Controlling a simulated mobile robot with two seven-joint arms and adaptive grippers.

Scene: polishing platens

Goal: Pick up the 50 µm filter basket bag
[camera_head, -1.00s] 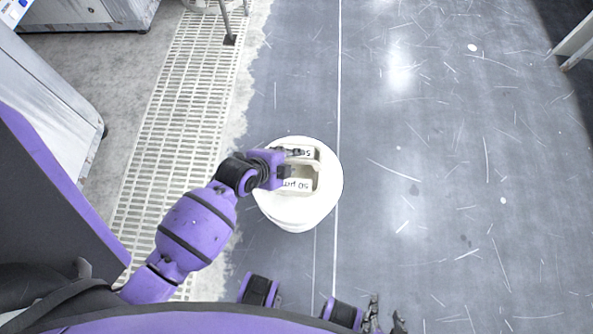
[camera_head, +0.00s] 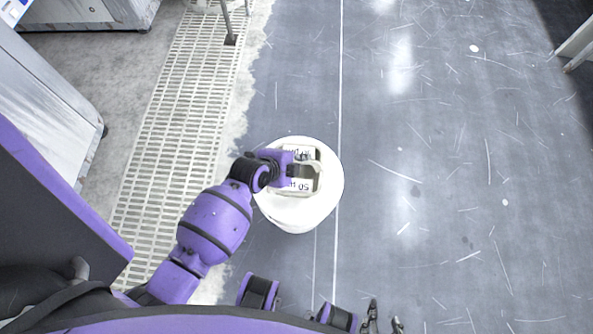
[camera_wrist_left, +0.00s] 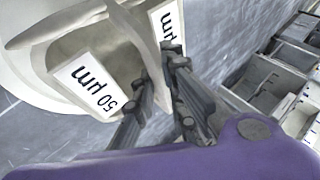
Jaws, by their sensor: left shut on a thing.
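The 50 µm filter basket bag (camera_head: 296,187) is pale, open-topped and marked with white "50 µm" labels. It sits on a round white drum or stool (camera_head: 290,217) on the dark floor. In the left wrist view, the bag (camera_wrist_left: 97,87) fills the upper left, with a pale strap crossing its mouth. My left gripper (camera_head: 306,167) is over the bag and shut on this strap; its dark fingers (camera_wrist_left: 160,88) lie on either side of it. My right gripper (camera_head: 385,322) is at the bottom edge, its fingers apart and empty, far from the bag.
A pale floor grating (camera_head: 172,110) runs along the left, beside a grey cabinet (camera_head: 45,100). Several grey bins (camera_wrist_left: 280,80) show at the right of the left wrist view. The scratched dark floor (camera_head: 450,180) right of the drum is clear.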

